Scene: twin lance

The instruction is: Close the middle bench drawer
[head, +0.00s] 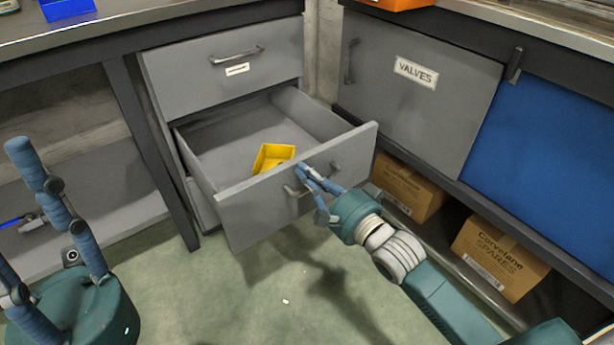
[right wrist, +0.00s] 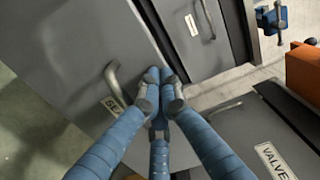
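The middle bench drawer (head: 240,210) is pulled well out of the grey cabinet, with a yellow bin (head: 273,157) inside. Its front has a curved bar handle (head: 292,191), which also shows in the right wrist view (right wrist: 114,82) beside a partly covered label. My right gripper (head: 305,176) is at the drawer front, its blue fingertips (right wrist: 160,76) bunched together by the front's top edge, right of the handle in the wrist view. Nothing shows between them; I cannot tell whether they touch the front. My left gripper (head: 20,205) is at the left, fingers spread, empty and away from the drawer.
The upper drawer (head: 222,70) is shut. A grey panel marked VALVES (head: 415,100) and a blue panel (head: 550,150) stand at the right, above a shelf with cardboard boxes (head: 500,258). The green floor (head: 260,295) in front of the drawer is mostly clear.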

